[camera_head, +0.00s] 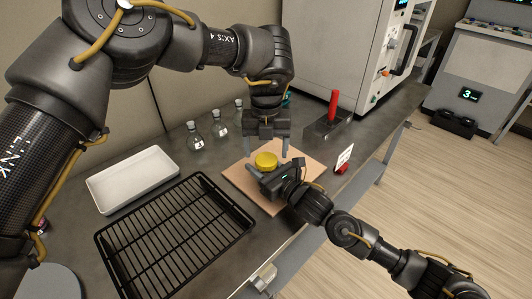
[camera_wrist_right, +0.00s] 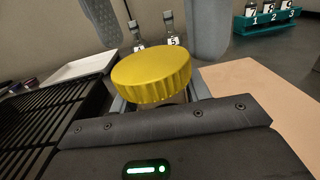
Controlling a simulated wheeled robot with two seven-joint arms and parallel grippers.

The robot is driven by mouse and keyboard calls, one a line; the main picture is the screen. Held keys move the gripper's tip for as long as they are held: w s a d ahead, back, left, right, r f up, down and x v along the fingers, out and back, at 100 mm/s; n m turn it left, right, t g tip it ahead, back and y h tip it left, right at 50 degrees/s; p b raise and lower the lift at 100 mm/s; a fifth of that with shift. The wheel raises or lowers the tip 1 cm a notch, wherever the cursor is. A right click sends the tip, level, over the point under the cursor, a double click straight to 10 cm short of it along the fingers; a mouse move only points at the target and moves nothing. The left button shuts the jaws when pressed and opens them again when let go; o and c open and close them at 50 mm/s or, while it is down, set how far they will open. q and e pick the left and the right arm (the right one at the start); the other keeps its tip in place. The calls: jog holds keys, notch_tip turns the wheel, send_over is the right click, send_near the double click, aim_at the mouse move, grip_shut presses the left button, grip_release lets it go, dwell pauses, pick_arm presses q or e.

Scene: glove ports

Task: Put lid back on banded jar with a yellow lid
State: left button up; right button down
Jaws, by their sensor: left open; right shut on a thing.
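The yellow lid (camera_head: 266,160) sits on top of the jar over the tan board, and it fills the middle of the right wrist view (camera_wrist_right: 152,75). Only a small part of the jar (camera_wrist_right: 178,99) shows below the lid; its band is hidden. I cannot tell how firmly the lid is seated. My right gripper (camera_head: 268,172) is shut on the jar below the lid, coming from the lower right. My left gripper (camera_head: 267,148) is open just above, pointing down, its fingers apart on either side of the lid. Its fingers also show at the top of the right wrist view (camera_wrist_right: 157,35).
The tan board (camera_head: 238,178) lies under the jar. Small flasks (camera_head: 220,127) stand behind it. A white tray (camera_head: 132,180) and a black wire rack (camera_head: 172,240) are at left. A red-handled thing (camera_head: 333,105), a white sign (camera_head: 344,157) and a large machine (camera_head: 335,45) are at right.

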pick_arm(q)
notch_tip(320, 180, up, 2)
jog(key=shift+r, duration=0.25)
jog(key=shift+c, duration=0.4)
jog(key=shift+w+d+r, duration=0.1)
jog(key=shift+d+r, duration=0.05)
jog(key=shift+r, duration=0.3)
jog(key=shift+r+n, duration=0.25)
jog(key=shift+n, duration=0.35)
jog(key=n, duration=0.3)
jog(key=r+n, duration=0.1)
jog(key=n, duration=0.2)
jog(key=shift+r, duration=0.2)
jog(key=n, duration=0.3)
jog(key=shift+r+n, duration=0.2)
jog(key=shift+n, duration=1.6)
jog(key=shift+f, duration=0.1)
